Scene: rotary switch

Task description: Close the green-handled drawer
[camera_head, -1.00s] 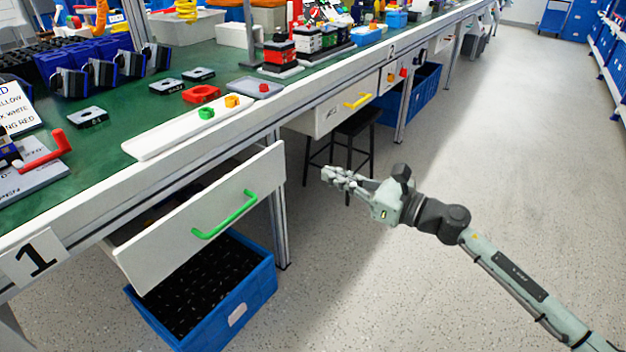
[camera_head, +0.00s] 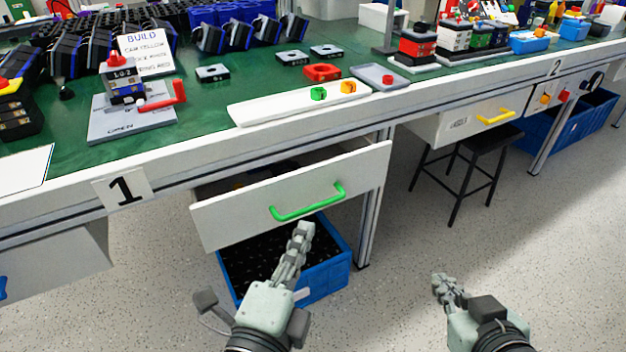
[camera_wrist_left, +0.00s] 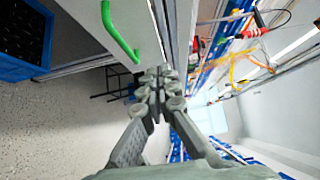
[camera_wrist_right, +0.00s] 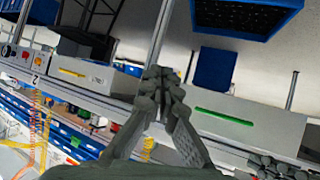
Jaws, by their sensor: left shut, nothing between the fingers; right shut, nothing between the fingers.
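The green-handled drawer (camera_head: 240,213) is a white drawer standing open under the workbench, its front out past the bench edge. Its green handle (camera_head: 308,203) runs across the front. Both also show in the left wrist view, the handle (camera_wrist_left: 120,32) at the upper left, and in the right wrist view, the handle (camera_wrist_right: 223,116) at the right. My left gripper (camera_head: 302,232) is shut and empty, just below the handle in the head view; whether it touches the drawer I cannot tell. My right gripper (camera_head: 440,284) is shut and empty, right of the drawer over the floor.
A blue crate (camera_head: 325,282) stands on the floor below the drawer. A black stool (camera_head: 480,148) stands to the right, under a yellow-handled drawer (camera_head: 455,128). A table leg (camera_head: 370,215) is beside the open drawer. The floor in front is clear.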

